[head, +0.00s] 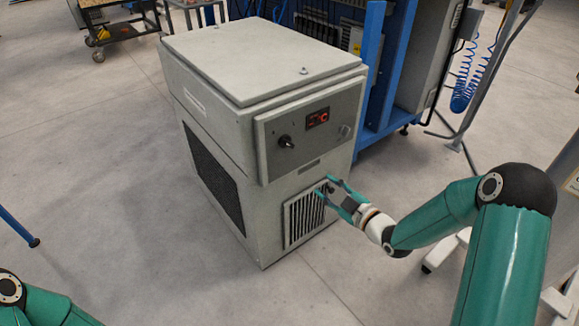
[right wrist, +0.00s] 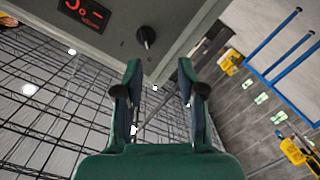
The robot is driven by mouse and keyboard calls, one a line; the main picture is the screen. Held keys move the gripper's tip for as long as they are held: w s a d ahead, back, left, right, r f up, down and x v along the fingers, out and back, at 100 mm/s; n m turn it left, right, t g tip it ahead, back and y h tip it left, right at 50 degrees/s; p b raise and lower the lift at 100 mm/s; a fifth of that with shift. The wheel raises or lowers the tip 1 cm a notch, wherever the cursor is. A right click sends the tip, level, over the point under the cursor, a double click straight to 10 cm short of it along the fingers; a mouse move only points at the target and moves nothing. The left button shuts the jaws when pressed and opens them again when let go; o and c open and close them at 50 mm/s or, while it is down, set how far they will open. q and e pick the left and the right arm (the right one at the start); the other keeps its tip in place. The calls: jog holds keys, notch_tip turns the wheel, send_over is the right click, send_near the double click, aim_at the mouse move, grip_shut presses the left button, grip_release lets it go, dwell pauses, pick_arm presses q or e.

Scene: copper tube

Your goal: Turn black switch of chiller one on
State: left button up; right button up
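The chiller is a grey box (head: 262,60) standing on the floor, with a control panel on its front. The black switch (head: 286,141) is a round knob on the panel's left part; it also shows in the right wrist view (right wrist: 146,38), just beyond my fingertips. A red digital display (head: 317,117) is lit to its right; it also shows in the right wrist view (right wrist: 84,12). My right gripper (head: 324,187) is open and empty, in front of the vent, below and right of the switch. In the right wrist view its fingers (right wrist: 158,70) are apart. My left gripper is out of view.
A slatted vent (head: 304,216) is low on the chiller's front. A blue frame (head: 368,85) with equipment stands close behind it on the right. A cart (head: 120,25) stands at the back left. The floor (head: 110,170) left of the chiller is clear.

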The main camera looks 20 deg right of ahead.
aim_at(290, 146)
jog(key=w+a, duration=0.1)
jog(key=w, duration=0.4)
jog(key=w+a+r+n, duration=0.1)
jog(key=w+a, duration=0.1)
jog(key=w, duration=0.3)
jog(key=w+a+r+n+t, duration=0.1)
jog(key=w, duration=0.5)
jog(key=shift+w+a+y+p, duration=0.1)
jog(key=shift+a+y+p, duration=0.2)
jog(key=shift+y+p, duration=0.1)
